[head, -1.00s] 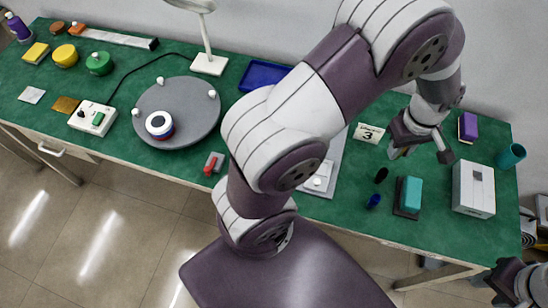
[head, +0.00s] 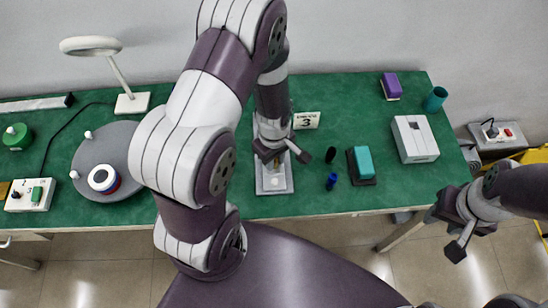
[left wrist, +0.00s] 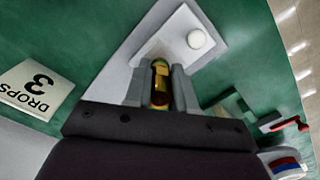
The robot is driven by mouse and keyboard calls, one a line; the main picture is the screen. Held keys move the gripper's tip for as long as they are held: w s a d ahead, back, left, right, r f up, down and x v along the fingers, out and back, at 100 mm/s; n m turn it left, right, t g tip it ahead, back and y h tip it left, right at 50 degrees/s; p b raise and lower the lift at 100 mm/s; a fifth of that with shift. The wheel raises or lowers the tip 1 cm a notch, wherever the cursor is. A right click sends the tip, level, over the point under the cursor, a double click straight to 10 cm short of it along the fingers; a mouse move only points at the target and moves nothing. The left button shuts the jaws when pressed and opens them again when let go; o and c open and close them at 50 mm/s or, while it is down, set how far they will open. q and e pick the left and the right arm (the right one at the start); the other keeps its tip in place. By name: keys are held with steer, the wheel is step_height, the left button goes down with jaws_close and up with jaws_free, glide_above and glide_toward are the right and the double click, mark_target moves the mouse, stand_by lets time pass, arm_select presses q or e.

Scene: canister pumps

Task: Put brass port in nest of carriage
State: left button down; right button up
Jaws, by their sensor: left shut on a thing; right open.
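My left gripper (head: 279,161) is shut on the brass port (left wrist: 160,84), a small yellow-brass piece between the two grey fingers (left wrist: 160,92) in the left wrist view. It hangs above a pale grey-white base with a round white knob (left wrist: 197,39), which looks like the carriage. In the head view this base (head: 283,187) lies under the gripper near the table's front edge. The nest is not clearly visible. I cannot tell whether the port touches the base. My right gripper (head: 458,226) is open and empty beyond the table's front edge.
A sign reading DROPS 3 (head: 306,120) stands behind the gripper. To the right are a dark oval (head: 331,154), a blue piece (head: 332,181), a teal block (head: 363,162) and a white box (head: 415,138). A grey turntable (head: 100,150) lies left.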

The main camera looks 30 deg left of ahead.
mark_target(274, 172)
arm_select(q)
steer(key=shift+a+f, duration=0.15)
steer(key=shift+f, duration=0.05)
steer(key=shift+f, duration=0.1)
steer(key=c, duration=0.9)
jaws_free()
steer(key=shift+c, duration=0.2)
step_height(274, 172, up, 12)
steer(key=shift+f, duration=0.1)
steer(key=s+d+r+m+t, duration=0.1)
steer(key=s+r+m, duration=0.3)
steer(key=m, duration=0.9)
steer(key=shift+d, duration=0.75)
